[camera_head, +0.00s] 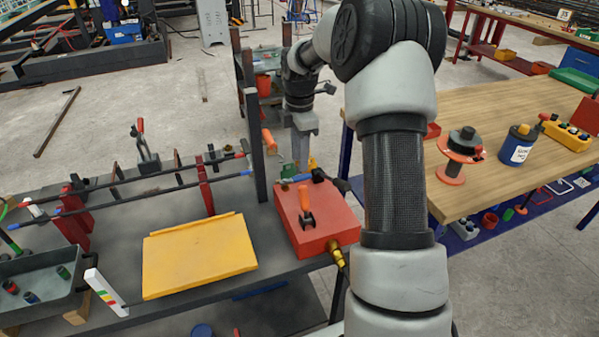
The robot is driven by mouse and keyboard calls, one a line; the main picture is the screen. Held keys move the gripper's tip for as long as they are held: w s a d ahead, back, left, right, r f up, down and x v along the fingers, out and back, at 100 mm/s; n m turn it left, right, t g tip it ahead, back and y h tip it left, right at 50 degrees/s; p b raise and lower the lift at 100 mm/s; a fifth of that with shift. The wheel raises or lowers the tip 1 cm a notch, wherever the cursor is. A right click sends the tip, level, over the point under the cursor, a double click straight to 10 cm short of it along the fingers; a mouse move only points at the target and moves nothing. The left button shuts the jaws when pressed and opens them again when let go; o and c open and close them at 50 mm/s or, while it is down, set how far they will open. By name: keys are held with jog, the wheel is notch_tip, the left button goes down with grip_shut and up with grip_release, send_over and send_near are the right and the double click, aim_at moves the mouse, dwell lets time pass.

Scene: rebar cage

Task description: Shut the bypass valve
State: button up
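A red box (327,229) sits on the dark bench near the middle of the view. An orange-handled lever (305,200) stands on its top, and a brass-yellow fitting (337,254) comes out of its front right side. I cannot tell for sure which part is the bypass valve. Another orange handle (269,141) shows behind the box, by the dark post. My gripper (302,158) points down just behind the box, near small green and yellow parts. Its fingertips are too small and partly hidden, so whether it is open or shut does not show.
A yellow plate (199,256) lies left of the box. Bars in red clamps (205,187) run behind it, and a dark post (255,145) rises beside my gripper. A grey tray (40,284) is far left. A wooden table (482,112) with a spool stands right.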

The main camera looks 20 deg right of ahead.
aim_at(300, 177)
notch_tip(300, 177, down, 5)
jog(key=shift+f, duration=0.1)
dwell(0.3)
grip_shut()
